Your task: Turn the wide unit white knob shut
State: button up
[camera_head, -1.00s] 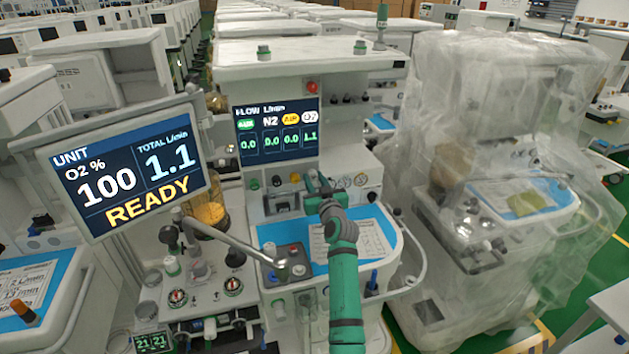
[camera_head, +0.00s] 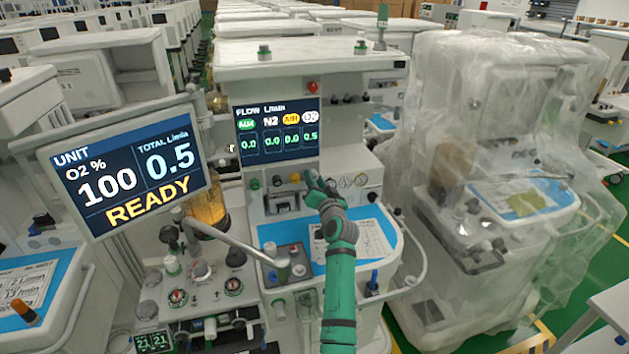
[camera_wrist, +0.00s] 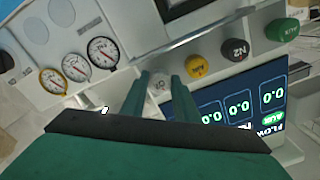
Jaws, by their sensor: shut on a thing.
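The white knob (camera_wrist: 160,81), marked O2, is at the end of a row of knobs on the wide unit (camera_head: 290,72). My gripper (camera_wrist: 160,88) is shut on the white knob, with one finger on each side of it. In the head view my gripper (camera_head: 310,180) reaches the knob row from the front and hides most of the white knob. The flow screen (camera_head: 277,128) above reads 0.5 in its rightmost column and 0.0 in the others. The unit monitor (camera_head: 128,172) reads total 0.5 and READY.
Beside the white knob are a yellow knob (camera_wrist: 196,66), a black N2 knob (camera_wrist: 234,50) and a green knob (camera_wrist: 282,30). Round gauges (camera_wrist: 103,52) sit on the other side. A plastic-covered cart (camera_head: 500,200) stands to the right.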

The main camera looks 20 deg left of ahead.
jog(key=shift+a+m, duration=0.1)
jog(key=shift+m, duration=1)
jog(key=o, duration=1.1)
jog(key=shift+s, duration=0.1)
jog(key=v, duration=1)
jog(key=shift+s+d, duration=0.2)
jog(key=shift+d, duration=0.1)
